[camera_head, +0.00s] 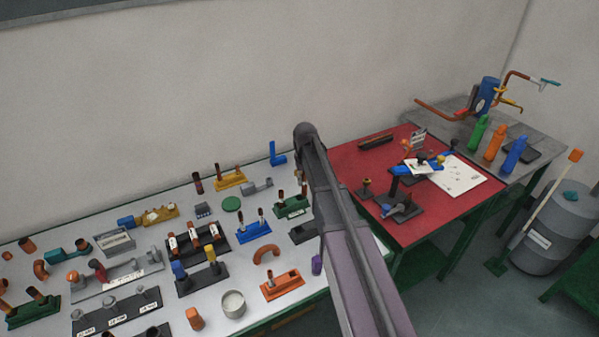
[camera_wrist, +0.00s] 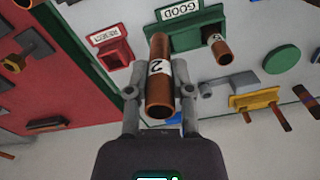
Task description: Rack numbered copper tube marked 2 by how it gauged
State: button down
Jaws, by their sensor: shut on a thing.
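The copper tube marked 2 (camera_wrist: 158,88) is held between the fingers of my gripper (camera_wrist: 160,92) in the wrist view, its white label facing the camera. The green rack labelled GOOD (camera_wrist: 186,38) lies behind it in that view; another labelled copper tube (camera_wrist: 222,50) stands at its right end. The small red holder labelled REJECT (camera_wrist: 114,50) is left of the green rack. The held tube overlaps the green rack's left part in the picture; I cannot tell whether they touch. In the head view the green rack (camera_head: 292,210) is beside my arm, which hides my gripper.
A yellow rack (camera_wrist: 255,100), a grey clamp-like part (camera_wrist: 232,83) and a green disc (camera_wrist: 281,60) lie near the green rack. The white bench is crowded with racks, including a blue one (camera_head: 254,232) and an orange one (camera_head: 283,286). A red-topped table (camera_head: 440,209) adjoins it.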

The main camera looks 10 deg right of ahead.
jog(key=w, duration=0.4)
jog(key=shift+w+a+r, duration=0.15)
jog(key=shift+a, duration=0.15)
jog(key=shift+f+b, duration=2.35)
jog(key=shift+f, duration=0.05)
jog(key=shift+f+b, duration=2.15)
jog(key=shift+c, duration=2.2)
grip_release()
jog(key=shift+r, duration=0.15)
